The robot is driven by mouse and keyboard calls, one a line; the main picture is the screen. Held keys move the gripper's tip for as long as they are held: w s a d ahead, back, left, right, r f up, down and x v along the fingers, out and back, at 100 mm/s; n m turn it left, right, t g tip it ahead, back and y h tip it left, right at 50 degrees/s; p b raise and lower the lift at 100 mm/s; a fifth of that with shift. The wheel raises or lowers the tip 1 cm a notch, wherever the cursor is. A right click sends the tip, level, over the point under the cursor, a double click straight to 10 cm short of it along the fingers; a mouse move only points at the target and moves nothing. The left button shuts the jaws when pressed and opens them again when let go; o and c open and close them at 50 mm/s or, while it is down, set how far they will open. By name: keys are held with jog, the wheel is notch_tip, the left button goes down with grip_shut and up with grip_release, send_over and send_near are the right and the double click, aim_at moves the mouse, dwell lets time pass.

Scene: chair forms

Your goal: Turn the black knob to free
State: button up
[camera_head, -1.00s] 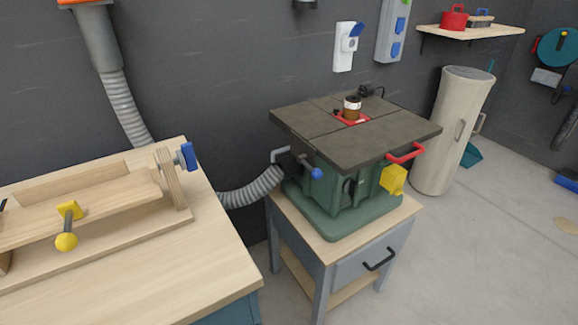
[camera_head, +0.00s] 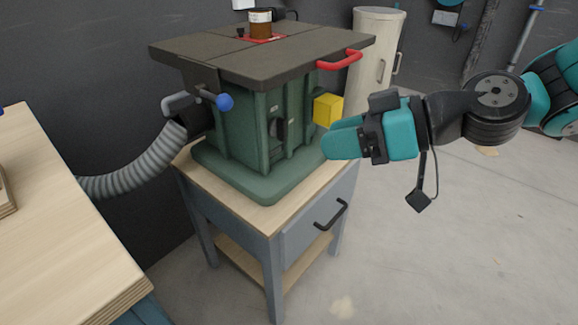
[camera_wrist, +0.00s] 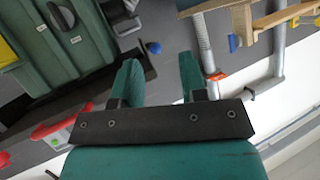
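The black knob (camera_head: 277,126) is on the front of the green machine (camera_head: 250,105), under its dark table top. In the wrist view the black knob (camera_wrist: 62,17) is at the upper left on the green housing, with small pale labels beside it. My gripper (camera_head: 328,142) points left, right of the knob and in front of the machine's right side near the yellow box. It is apart from the knob. In the wrist view my gripper (camera_wrist: 158,72) has its two teal fingers spread with nothing between them.
A yellow box (camera_head: 328,110) and a red handle (camera_head: 340,60) are at the machine's right. A blue-ended clamp lever (camera_head: 224,102) and a grey hose (camera_head: 135,172) are at its left. The machine stands on a drawer cabinet (camera_head: 310,222). Floor at the right is clear.

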jog(key=w+d+f+t+y+b, duration=0.2)
jog(key=w+f+t+b, duration=0.1)
jog(key=w+f+b, duration=0.4)
jog(key=m+t+p, duration=0.2)
jog(key=t+p, duration=0.3)
send_near(285, 130)
jog(key=shift+h, duration=0.4)
jog(key=x, duration=0.6)
jog(key=p+x, duration=0.1)
jog(key=x, duration=0.2)
jog(key=shift+a+r, duration=0.15)
jog(key=shift+r, duration=0.2)
